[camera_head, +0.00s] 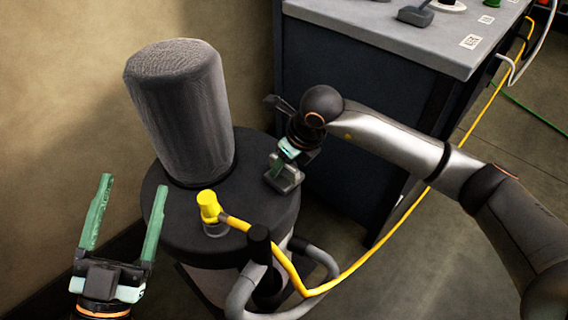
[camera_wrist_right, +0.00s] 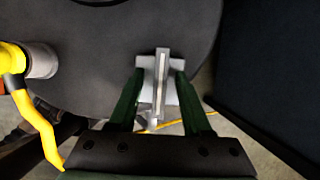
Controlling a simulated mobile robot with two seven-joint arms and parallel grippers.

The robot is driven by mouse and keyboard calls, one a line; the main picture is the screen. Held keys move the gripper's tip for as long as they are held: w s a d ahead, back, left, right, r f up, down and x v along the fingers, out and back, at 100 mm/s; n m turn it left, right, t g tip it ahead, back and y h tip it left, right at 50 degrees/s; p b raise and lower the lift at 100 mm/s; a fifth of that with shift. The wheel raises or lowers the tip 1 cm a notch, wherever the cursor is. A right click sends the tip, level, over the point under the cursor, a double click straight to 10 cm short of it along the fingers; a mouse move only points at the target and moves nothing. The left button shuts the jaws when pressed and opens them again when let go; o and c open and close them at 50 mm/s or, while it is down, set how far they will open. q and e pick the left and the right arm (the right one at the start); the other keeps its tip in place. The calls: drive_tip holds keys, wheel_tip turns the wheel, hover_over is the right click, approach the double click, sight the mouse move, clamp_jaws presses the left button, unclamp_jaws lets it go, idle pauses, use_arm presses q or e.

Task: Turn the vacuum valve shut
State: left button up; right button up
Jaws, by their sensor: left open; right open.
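The vacuum valve (camera_head: 285,176) is a grey block with a raised flat handle near the right edge of the vacuum's dark round lid (camera_head: 250,205). In the right wrist view the valve handle (camera_wrist_right: 161,80) stands between the two green fingers of my right gripper (camera_wrist_right: 159,76). The fingers are open, one on each side of the handle, with a visible gap at each side. In the head view my right gripper (camera_head: 283,166) is over the valve and partly hides it. My left gripper (camera_head: 132,184) is open and empty, left of the vacuum.
A tall grey ribbed cylinder (camera_head: 182,110) stands on the lid. A dark cabinet (camera_head: 345,130) with a grey top stands close on the right. A wall is behind.

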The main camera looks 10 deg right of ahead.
clamp_jaws()
idle(0.4)
